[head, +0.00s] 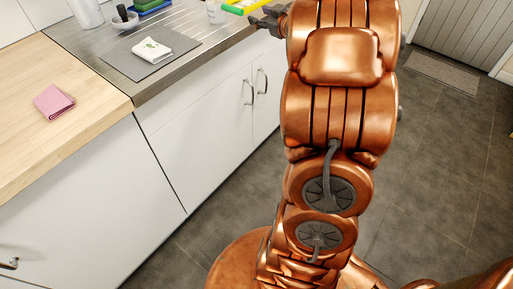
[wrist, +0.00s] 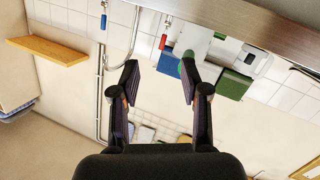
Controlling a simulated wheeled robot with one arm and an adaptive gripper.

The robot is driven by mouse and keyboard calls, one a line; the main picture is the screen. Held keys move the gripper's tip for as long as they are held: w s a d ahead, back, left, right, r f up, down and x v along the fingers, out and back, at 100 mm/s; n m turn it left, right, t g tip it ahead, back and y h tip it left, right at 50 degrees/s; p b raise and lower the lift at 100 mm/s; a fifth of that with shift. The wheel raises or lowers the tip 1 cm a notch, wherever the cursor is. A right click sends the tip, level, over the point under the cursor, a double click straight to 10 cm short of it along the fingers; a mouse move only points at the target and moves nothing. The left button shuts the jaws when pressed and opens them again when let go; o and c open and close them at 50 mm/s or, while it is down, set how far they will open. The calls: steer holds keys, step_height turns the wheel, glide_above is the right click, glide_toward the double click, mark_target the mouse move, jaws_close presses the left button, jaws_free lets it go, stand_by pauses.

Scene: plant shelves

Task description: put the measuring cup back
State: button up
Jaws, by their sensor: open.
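A small pale cup (head: 216,13), which looks like the measuring cup, stands at the back of the steel worktop in the head view. I cannot make out its markings. My gripper (head: 268,22) is to the right of it, apart from it, partly hidden by my arm. In the wrist view my gripper (wrist: 161,80) has its two fingers well apart with nothing between them. I cannot make out the cup in the wrist view.
A pink cloth (head: 54,102) lies on the wooden worktop. The wrist view shows blue (wrist: 168,63) and green (wrist: 233,84) objects.

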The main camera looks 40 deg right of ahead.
steer(key=s+a+f+m+g+h, duration=0.1)
steer(key=s+a+f+m+g, duration=0.2)
steer(key=s+a+f+g, duration=0.45)
steer(key=s+a+f+m+g+h, duration=0.25)
steer(key=s+a+g, duration=0.25)
steer(key=s+a, duration=0.55)
steer(key=s+a+f+n+g+y, duration=0.1)
steer(key=s+a+g+y, duration=0.1)
steer(key=s+a, duration=0.6)
steer(key=s+a+f+n+g+y, duration=0.1)
steer(key=s+a+g, duration=0.3)
steer(key=s, duration=1)
steer(key=a+f+y, duration=0.1)
steer(key=a, duration=0.2)
steer(key=shift+a+n+y, duration=0.35)
steer(key=shift+a, duration=0.05)
steer(key=shift+f+g, duration=0.1)
steer(key=shift+g, duration=0.15)
step_height(320, 180, up, 16)
steer(key=w+t+p, duration=0.1)
steer(key=p, duration=1.4)
steer(key=shift+w, duration=0.15)
